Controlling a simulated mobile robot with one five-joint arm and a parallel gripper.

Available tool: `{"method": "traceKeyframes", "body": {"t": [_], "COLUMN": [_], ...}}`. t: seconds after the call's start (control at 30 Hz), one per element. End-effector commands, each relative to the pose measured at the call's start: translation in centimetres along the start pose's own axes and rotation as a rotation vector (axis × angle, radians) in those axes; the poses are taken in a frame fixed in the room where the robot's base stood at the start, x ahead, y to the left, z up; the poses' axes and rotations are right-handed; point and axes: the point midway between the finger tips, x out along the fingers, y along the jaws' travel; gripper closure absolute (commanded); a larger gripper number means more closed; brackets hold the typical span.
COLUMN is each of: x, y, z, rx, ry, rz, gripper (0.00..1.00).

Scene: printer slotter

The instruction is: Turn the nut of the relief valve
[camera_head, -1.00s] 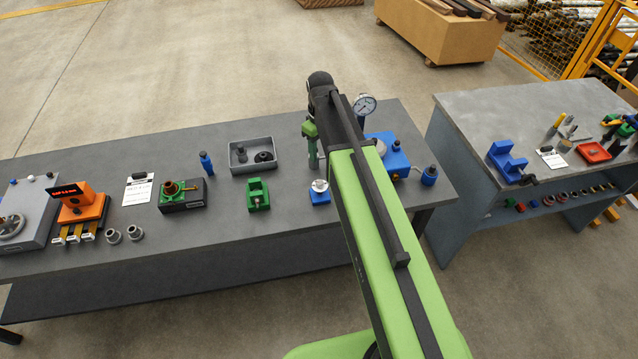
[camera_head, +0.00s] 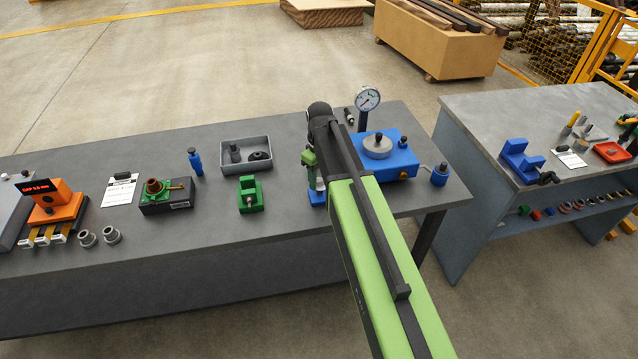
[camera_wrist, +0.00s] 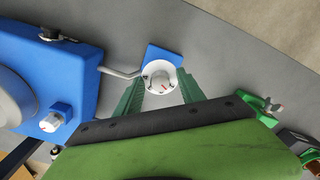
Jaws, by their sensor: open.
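A small blue block with a white round dial (camera_wrist: 160,74), which looks like the relief valve, lies in the wrist view at the end of a thin grey pipe. The dial has dark and red marks; I cannot clearly make out a nut on it. My gripper (camera_wrist: 161,88) is open, its green fingers on either side of the dial's near part. I cannot tell whether they touch it. In the head view my gripper (camera_head: 312,178) is over the small blue block (camera_head: 317,198), mostly hidden by my arm.
The blue machine (camera_head: 400,161) with a grey disc and gauge (camera_head: 367,99) stands close on the right. A green clamp (camera_head: 250,195) stands to the left. A grey tray (camera_head: 230,165) and a blue bottle-like piece (camera_head: 195,162) are further back. The table's front edge is near.

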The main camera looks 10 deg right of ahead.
Motion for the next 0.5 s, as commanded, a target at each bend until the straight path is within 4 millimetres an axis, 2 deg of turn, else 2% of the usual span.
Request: {"method": "traceKeyframes", "body": {"t": [0.1, 0.43, 0.5], "x": [-0.12, -0.11, -0.11], "y": [-0.02, -0.05, -0.06], "z": [-0.01, -0.03, -0.04], "rx": [0.000, -0.001, -0.001], "ry": [0.000, 0.000, 0.000], "rz": [0.000, 0.000, 0.000], "gripper": [0.55, 0.98, 1.00]}}
